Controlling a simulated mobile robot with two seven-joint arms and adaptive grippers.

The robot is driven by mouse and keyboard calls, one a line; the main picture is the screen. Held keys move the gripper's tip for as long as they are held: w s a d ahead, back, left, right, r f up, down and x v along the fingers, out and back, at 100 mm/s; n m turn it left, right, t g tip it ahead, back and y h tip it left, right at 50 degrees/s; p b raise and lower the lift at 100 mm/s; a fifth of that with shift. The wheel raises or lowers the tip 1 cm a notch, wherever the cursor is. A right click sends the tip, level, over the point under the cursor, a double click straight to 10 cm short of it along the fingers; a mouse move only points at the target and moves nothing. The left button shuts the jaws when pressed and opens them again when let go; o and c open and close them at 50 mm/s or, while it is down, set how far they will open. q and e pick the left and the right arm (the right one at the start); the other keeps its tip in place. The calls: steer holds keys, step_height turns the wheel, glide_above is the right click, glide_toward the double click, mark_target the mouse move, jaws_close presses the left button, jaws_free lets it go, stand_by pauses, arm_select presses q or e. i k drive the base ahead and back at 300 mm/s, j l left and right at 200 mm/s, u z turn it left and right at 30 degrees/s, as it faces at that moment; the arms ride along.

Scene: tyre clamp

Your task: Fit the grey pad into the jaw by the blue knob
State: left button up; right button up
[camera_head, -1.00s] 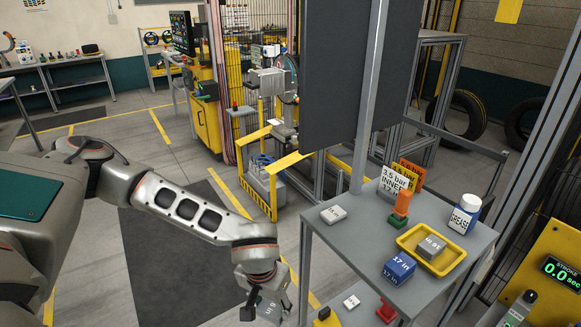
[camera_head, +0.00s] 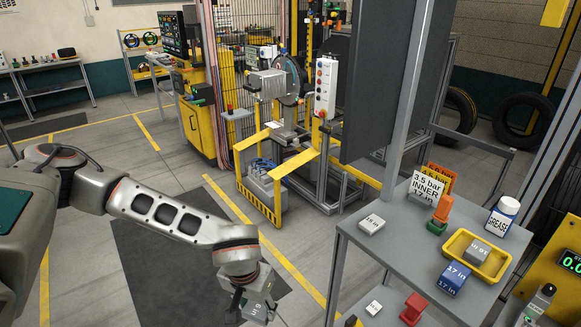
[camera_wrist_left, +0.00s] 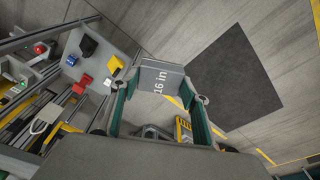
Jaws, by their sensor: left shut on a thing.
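My left gripper (camera_head: 246,298) is shut on a grey pad (camera_head: 258,309) marked in inches. It holds the pad in the air over the floor, left of the grey shelf cart. In the left wrist view the pad (camera_wrist_left: 160,77) reads "16 in" and sits between the two fingers (camera_wrist_left: 161,92). A machine with a round wheel-like part (camera_head: 292,80) and a yellow frame stands farther back. I cannot make out the blue knob or its jaw for certain. My right gripper is not in view.
Floor around the dark mat (camera_head: 165,270) is clear.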

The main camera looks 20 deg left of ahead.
mark_target(297, 62)
steer(key=j, duration=0.4)
steer(key=i+j, duration=0.1)
steer(key=j, duration=0.3)
steer(key=i+j, duration=0.15)
steer(key=j, duration=0.25)
steer(key=i+j, duration=0.15)
steer(key=j, duration=0.25)
steer(key=i+j, duration=0.15)
steer(key=j, duration=0.25)
steer(key=i+j, duration=0.15)
steer(key=j, duration=0.3)
steer(key=i+j, duration=0.5)
steer(key=j, duration=0.25)
steer(key=i+j, duration=0.2)
steer(key=i, duration=0.25)
steer(key=i+j, duration=0.2)
steer(key=i, duration=0.25)
